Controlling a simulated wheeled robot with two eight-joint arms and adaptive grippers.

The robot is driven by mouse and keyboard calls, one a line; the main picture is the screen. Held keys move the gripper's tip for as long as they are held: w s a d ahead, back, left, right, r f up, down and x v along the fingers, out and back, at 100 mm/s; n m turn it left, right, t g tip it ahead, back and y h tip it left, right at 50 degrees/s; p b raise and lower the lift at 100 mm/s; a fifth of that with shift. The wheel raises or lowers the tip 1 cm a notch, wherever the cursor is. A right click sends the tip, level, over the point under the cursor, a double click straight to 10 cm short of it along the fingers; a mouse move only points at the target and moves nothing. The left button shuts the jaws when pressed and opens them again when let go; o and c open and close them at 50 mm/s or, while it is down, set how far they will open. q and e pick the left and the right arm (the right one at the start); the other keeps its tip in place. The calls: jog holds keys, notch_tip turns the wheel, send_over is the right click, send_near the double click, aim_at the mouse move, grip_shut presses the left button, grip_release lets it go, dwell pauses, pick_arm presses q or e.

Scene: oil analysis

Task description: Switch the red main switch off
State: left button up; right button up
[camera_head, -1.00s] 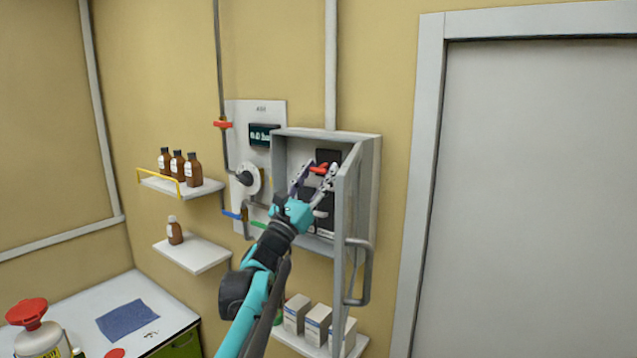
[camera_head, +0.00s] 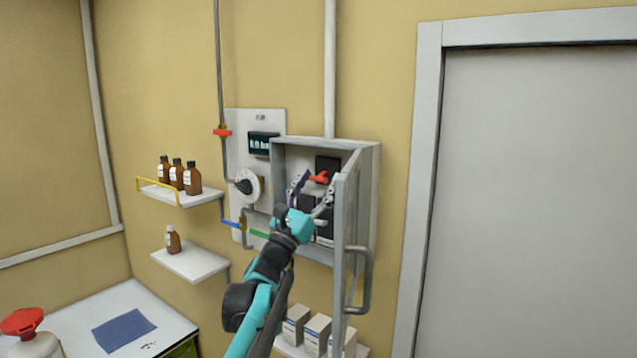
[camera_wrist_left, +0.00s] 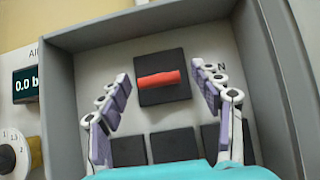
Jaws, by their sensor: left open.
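The red main switch (camera_head: 318,177) is a red handle on a black square plate inside the open grey wall cabinet (camera_head: 368,200). In the left wrist view the red handle (camera_wrist_left: 158,79) lies nearly level across its plate. My left gripper (camera_head: 314,182) is open in front of the switch. In the left wrist view its fingers (camera_wrist_left: 160,72) stand on either side of the handle, with visible gaps. The right finger partly covers a label ending in "N". My right gripper is not in view.
The cabinet door (camera_head: 346,250) stands open at the right, close to my left arm. Several black modules (camera_wrist_left: 175,145) sit below the switch. A panel with a display (camera_head: 263,144) and dial is at the left. Shelves hold brown bottles (camera_head: 177,174) and white boxes (camera_head: 317,333).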

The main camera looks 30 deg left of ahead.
pick_arm(q)
jog(key=shift+s, duration=0.1)
jog(key=v, duration=1.2)
